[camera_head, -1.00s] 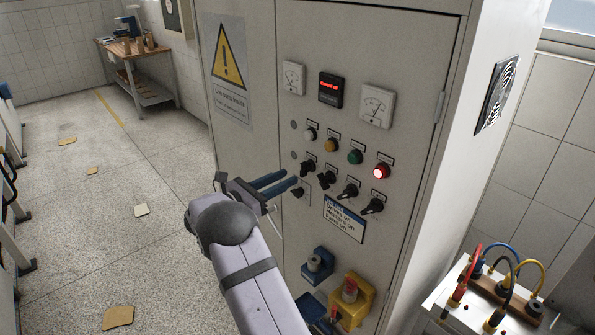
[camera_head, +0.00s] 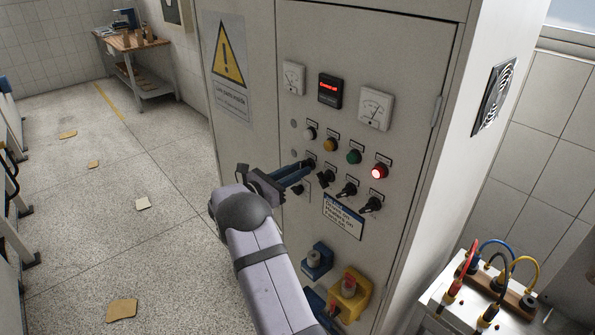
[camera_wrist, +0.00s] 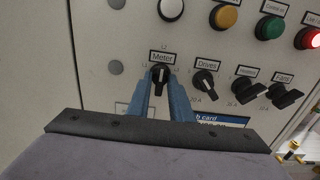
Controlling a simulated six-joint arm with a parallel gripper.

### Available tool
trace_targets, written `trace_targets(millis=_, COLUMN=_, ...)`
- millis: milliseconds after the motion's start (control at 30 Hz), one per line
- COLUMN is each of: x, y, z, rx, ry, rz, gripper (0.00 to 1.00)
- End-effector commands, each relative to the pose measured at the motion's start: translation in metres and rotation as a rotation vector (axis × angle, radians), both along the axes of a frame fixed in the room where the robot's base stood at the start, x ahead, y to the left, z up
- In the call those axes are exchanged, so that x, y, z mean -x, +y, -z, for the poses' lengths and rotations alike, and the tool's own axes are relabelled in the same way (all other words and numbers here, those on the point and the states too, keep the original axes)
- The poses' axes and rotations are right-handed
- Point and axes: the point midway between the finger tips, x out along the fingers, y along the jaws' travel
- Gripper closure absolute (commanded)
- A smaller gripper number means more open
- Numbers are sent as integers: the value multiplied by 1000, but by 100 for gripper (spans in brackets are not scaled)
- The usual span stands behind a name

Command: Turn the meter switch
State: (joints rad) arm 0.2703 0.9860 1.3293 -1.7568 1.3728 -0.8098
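The Meter switch (camera_wrist: 160,75), a black rotary knob under a "Meter" label, is leftmost in a row on the grey cabinet door (camera_head: 400,60). Its pointer looks roughly upright in the wrist view. My gripper (camera_wrist: 161,77) has its two blue fingers on either side of this knob, tips close to the panel. They look open with a narrow gap; contact with the knob cannot be made out. In the head view my gripper (camera_head: 307,166) reaches the panel from the left, and its fingertips mostly hide the Meter switch.
The Drives switch (camera_wrist: 206,84) and two more black switches stand close on the right. Above are white, yellow, green and lit red (camera_head: 379,171) lamps, two gauges and a red display (camera_head: 330,90). Blue and yellow boxes (camera_head: 349,296) stick out below.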

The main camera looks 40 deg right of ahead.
Motion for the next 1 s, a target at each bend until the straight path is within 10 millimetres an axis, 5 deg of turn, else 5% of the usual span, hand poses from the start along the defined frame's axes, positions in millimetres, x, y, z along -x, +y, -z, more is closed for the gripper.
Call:
trace_targets(millis=467, x=0, y=0, z=6, rx=0, ry=-100, rz=1, gripper=100)
trace_targets(millis=1000, x=1, y=0, z=9, rx=1, ry=-532, rz=1, gripper=100)
